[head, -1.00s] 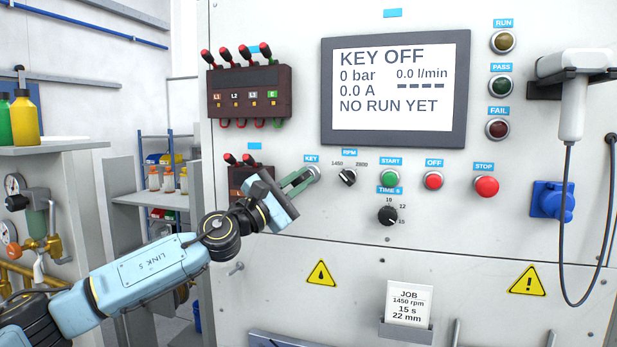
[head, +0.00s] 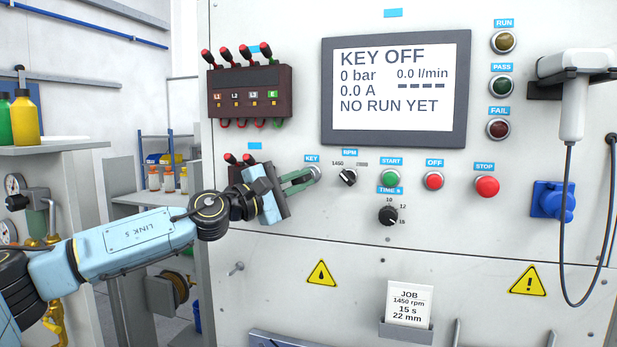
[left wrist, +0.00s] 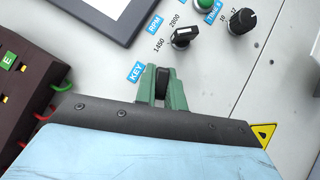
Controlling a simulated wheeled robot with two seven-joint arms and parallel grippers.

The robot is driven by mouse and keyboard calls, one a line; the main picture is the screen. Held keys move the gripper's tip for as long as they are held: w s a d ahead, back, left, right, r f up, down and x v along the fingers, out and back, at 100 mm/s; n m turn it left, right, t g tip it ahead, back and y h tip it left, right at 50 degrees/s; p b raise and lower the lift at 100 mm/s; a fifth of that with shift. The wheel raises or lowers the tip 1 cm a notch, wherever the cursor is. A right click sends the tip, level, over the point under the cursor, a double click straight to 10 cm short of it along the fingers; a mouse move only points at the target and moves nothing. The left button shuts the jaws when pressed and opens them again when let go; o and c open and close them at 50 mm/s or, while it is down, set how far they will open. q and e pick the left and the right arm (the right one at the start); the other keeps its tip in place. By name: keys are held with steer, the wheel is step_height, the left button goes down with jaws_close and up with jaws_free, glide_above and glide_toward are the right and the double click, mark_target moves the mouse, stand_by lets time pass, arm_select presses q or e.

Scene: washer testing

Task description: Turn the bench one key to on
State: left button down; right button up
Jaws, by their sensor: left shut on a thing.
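The key switch (head: 316,171) sits under the blue KEY label on the grey panel. My left gripper (head: 308,178) comes in from the left with its green fingers at the switch. In the left wrist view, its fingers (left wrist: 162,88) are shut on the dark key (left wrist: 162,80), one finger on each side. The fingers hide much of the switch. The screen (head: 395,88) reads KEY OFF, 0 bar, 0.0 A, 0.0 l/min and NO RUN YET. My right gripper is not in view.
The RPM knob (head: 347,177) is just right of the key. The START button (head: 390,178), OFF button (head: 433,181), STOP button (head: 487,187) and TIME knob (head: 388,216) are further right. A dark terminal block (head: 249,92) with red and green leads is above left.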

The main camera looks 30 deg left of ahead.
arm_select(q)
steer(key=shift+g, duration=0.3)
steer(key=shift+r+m, duration=0.15)
steer(key=shift+m, duration=0.35)
steer(key=shift+m+g, duration=0.3)
steer(key=shift+m, duration=0.1)
steer(key=shift+m+g, duration=0.3)
steer(key=shift+m, duration=0.1)
steer(key=shift+d+m+g, duration=0.15)
steer(key=shift+m+g, duration=0.15)
